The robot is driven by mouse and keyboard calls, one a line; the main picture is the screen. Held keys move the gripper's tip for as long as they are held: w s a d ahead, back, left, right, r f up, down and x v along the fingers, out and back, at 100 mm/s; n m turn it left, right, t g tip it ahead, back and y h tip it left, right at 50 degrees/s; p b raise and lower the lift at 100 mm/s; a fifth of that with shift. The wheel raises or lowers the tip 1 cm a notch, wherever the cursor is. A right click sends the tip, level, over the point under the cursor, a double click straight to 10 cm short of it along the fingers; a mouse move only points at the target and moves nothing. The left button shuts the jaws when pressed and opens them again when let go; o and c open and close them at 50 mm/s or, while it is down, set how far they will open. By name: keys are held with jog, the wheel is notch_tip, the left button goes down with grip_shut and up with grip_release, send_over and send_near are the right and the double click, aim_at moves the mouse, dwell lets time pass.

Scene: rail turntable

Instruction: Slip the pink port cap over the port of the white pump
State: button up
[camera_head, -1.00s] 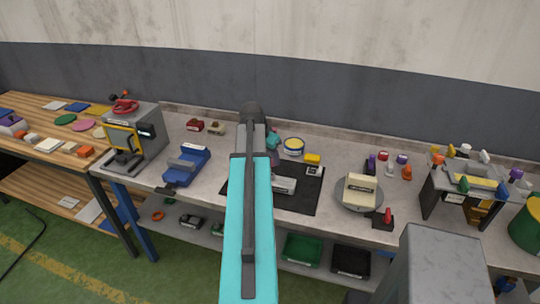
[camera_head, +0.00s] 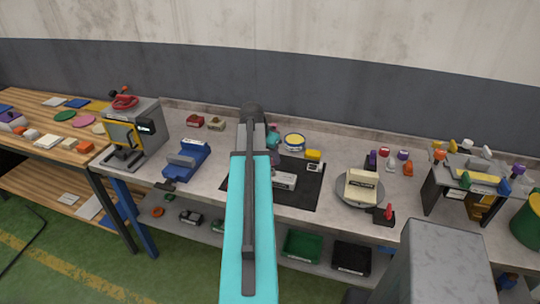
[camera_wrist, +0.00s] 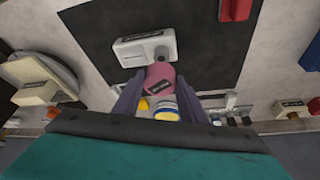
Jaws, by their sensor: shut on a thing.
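The pink port cap (camera_wrist: 160,80) is held between the two fingers of my gripper (camera_wrist: 159,93) in the wrist view. The white pump (camera_wrist: 137,49) lies on the black mat just beyond it. The pump's dark grey port (camera_wrist: 161,53) shows right by the cap's far edge. Whether the cap touches the port I cannot tell. In the head view the pump (camera_head: 286,181) lies on the mat to the right of my arm, which hides part of the scene. My gripper is small and mostly hidden there.
The black mat (camera_head: 308,198) has free room around the pump. A yellow-topped block (camera_head: 313,155) and a round tin (camera_head: 294,141) stand behind it. A turntable (camera_head: 347,200) with a cream block is to the right, a blue vise (camera_head: 187,160) to the left.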

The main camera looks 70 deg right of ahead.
jog(key=shift+f+b, duration=1.55)
jog(key=shift+f, duration=1.2)
jog(key=shift+s+f+b, duration=0.1)
jog(key=shift+f+b, duration=0.25)
jog(key=shift+f, duration=0.25)
jog(key=o, duration=1.1)
jog(key=shift+r, duration=0.1)
jog(key=shift+b+v, duration=1.75)
jog(key=shift+v, duration=5.1)
